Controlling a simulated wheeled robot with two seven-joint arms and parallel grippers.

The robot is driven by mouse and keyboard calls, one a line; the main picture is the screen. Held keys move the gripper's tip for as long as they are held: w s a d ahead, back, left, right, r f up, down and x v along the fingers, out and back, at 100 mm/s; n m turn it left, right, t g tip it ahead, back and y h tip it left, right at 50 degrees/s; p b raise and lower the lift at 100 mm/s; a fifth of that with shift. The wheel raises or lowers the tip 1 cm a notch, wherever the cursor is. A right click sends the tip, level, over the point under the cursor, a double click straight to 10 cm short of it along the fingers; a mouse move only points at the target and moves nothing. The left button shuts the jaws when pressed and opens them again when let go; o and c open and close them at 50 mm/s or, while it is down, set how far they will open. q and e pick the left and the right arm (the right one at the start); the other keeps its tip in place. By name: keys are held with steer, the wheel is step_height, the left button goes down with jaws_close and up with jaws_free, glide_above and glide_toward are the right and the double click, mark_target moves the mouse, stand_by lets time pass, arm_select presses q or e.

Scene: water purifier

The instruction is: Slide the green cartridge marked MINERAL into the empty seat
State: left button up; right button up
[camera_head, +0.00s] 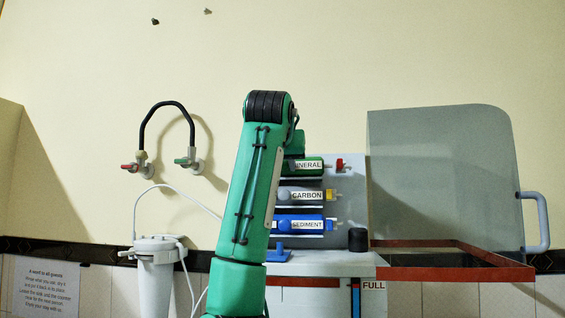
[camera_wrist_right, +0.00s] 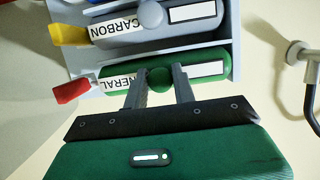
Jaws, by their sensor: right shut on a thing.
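The green MINERAL cartridge (camera_head: 311,163) with a red tap end (camera_head: 340,163) lies level at the top row of the cartridge rack (camera_head: 344,195). In the right wrist view the cartridge (camera_wrist_right: 200,72) appears upside down, beside and parallel to the grey CARBON cartridge (camera_wrist_right: 190,25). My right gripper (camera_wrist_right: 160,79) is shut on the round green knob of the MINERAL cartridge. I cannot tell how deep it sits in its seat. In the head view my right arm hides this gripper and the cartridge's left part. My left gripper is out of view.
Below are the CARBON cartridge (camera_head: 306,195) with a yellow end and the blue SEDIMENT cartridge (camera_head: 305,224). A raised grey lid (camera_head: 445,165) stands at right. A white filter canister (camera_head: 156,275) and wall taps (camera_head: 190,162) are at left. A black cylinder (camera_head: 358,240) stands near the rack.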

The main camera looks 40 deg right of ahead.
steer(key=shift+w+d+p, duration=0.3)
steer(key=shift+w+d, duration=0.15)
steer(key=shift+d, duration=0.05)
steer(key=o, duration=1.1)
steer(key=shift+s+a, duration=0.1)
steer(key=shift+s+a+b, duration=0.15)
steer(key=shift+a+b, duration=0.1)
steer(key=shift+b, duration=0.15)
steer(key=shift+b+v, duration=2.7)
steer(key=shift+v, duration=3.85)
